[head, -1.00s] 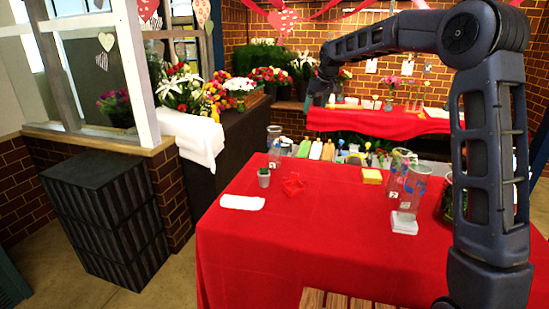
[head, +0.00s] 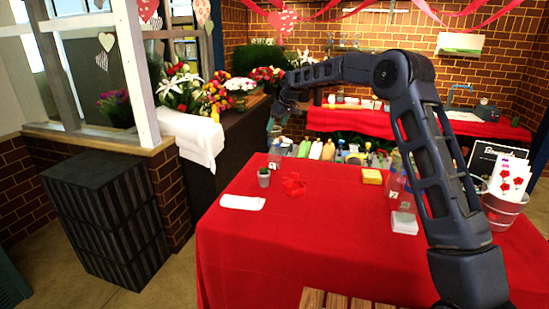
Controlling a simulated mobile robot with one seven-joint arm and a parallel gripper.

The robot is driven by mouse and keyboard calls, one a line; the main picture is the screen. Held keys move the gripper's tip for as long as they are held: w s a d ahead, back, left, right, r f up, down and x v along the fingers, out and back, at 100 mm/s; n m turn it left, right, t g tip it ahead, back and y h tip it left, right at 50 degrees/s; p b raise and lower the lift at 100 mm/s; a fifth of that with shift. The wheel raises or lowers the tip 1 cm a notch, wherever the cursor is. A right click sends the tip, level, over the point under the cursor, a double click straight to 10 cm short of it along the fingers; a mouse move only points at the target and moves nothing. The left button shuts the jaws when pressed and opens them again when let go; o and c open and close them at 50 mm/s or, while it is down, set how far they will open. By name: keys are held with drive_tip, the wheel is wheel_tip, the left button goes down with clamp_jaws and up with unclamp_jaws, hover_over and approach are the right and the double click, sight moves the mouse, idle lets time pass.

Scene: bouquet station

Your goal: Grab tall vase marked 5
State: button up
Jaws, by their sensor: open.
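A tall clear glass vase (head: 274,150) with a small white label stands at the back left corner of the red table; its number is too small to read. My gripper (head: 271,128) hangs just above this vase's top, small and dark, pointing down and open, with nothing seen in it. I cannot tell its exact depth relative to the vase. Another clear vase (head: 394,188) with a white label stands at the table's right, partly behind my arm. A further glass vase beside it is mostly hidden by my arm.
A bucket (head: 503,208) stands right. The table's front is clear.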

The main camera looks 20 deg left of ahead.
sight(273, 134)
drive_tip(key=shift+x, duration=3.35)
drive_tip(key=shift+w+r, duration=0.15)
drive_tip(key=shift+w, duration=0.05)
clamp_jaws()
